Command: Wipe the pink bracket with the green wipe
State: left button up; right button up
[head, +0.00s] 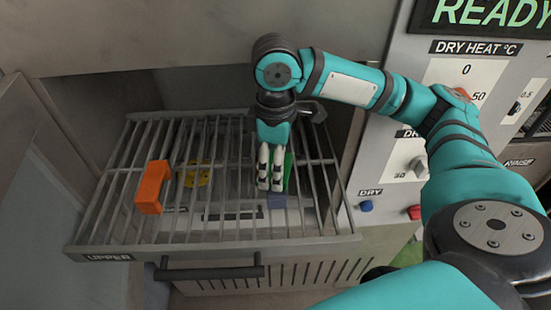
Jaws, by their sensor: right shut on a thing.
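My right gripper (270,187) points down over the upper rack, its fingers close together. A green piece (288,168), which I take for the green wipe, shows right beside and behind the fingers; the gripper is shut on it, though the fingers hide much of it. I see no clearly pink bracket. An orange bracket (152,187) stands on the left of the rack, apart from the gripper. My left gripper is not in view.
The wire rack (230,237), labelled UPPER, is pulled out above a dark handle (208,270). A yellow item (200,173) lies under or between the bars. A control panel (425,60) with buttons and a READY display stands close on the right.

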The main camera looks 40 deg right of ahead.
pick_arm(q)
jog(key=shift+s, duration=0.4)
pick_arm(e)
jog(key=shift+f, duration=0.4)
